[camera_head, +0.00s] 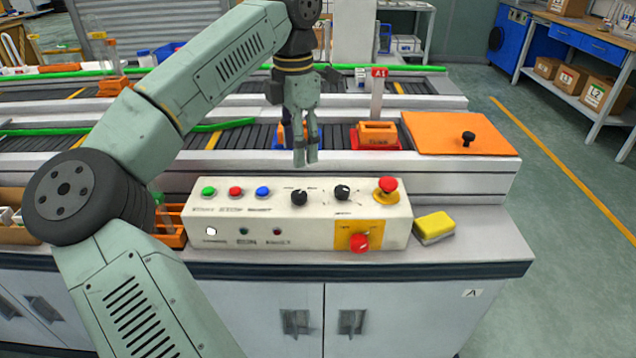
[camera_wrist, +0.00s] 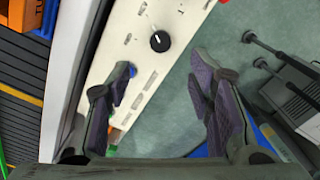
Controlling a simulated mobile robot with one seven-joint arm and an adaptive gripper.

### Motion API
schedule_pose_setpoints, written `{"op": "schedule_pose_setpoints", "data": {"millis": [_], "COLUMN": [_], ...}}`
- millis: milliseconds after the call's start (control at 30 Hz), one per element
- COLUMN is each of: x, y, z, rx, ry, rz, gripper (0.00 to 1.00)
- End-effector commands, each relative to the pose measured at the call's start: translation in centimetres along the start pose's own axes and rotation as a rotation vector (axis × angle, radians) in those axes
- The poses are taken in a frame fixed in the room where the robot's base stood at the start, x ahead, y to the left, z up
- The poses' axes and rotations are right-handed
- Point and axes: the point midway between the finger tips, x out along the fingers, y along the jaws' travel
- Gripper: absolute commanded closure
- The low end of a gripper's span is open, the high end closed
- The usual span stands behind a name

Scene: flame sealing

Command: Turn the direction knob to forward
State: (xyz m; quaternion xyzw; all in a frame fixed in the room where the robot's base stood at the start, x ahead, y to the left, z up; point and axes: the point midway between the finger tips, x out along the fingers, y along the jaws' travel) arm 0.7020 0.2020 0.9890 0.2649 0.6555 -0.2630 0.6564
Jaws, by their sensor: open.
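A white control panel (camera_head: 200,215) stands on the counter. It carries two black rotary knobs, a left knob (camera_head: 299,197) and a right knob (camera_head: 342,191); their labels are too small to read, so I cannot tell which is the direction knob. One black knob (camera_wrist: 159,41) with a white pointer line shows in the wrist view, ahead of the fingers. My gripper (camera_head: 305,160) points down above the back of the panel, near the left knob and apart from it. In the wrist view my gripper (camera_wrist: 163,78) has its fingers spread, with nothing between them.
A red emergency button (camera_head: 387,185) and a red rotary switch (camera_head: 359,242) sit on the panel's right side. Green, red and blue buttons line its left. A yellow sponge (camera_head: 434,227) lies to its right. Behind are conveyors and an orange plate (camera_head: 450,130) with a black handle.

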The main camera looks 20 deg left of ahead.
Motion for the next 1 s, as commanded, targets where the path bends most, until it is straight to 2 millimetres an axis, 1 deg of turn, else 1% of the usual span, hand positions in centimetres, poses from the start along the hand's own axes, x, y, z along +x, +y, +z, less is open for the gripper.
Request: {"op": "schedule_pose_setpoints", "data": {"millis": [167, 400, 600, 800, 1000], "x": [2.1, 6.7, 9.5, 10.6, 10.7], "y": [0.0, -0.1, -0.1, -0.1, -0.1], "z": [-0.2, -0.1, 0.0, 0.0, 0.0], "rx": [0.0, 0.002, 0.001, 0.002, 0.002], "ry": [0.006, 0.003, 0.001, 0.001, 0.001], "rz": [-0.004, -0.006, -0.004, -0.002, -0.002], "gripper": [0.52, 0.52, 0.52, 0.52, 0.52]}}
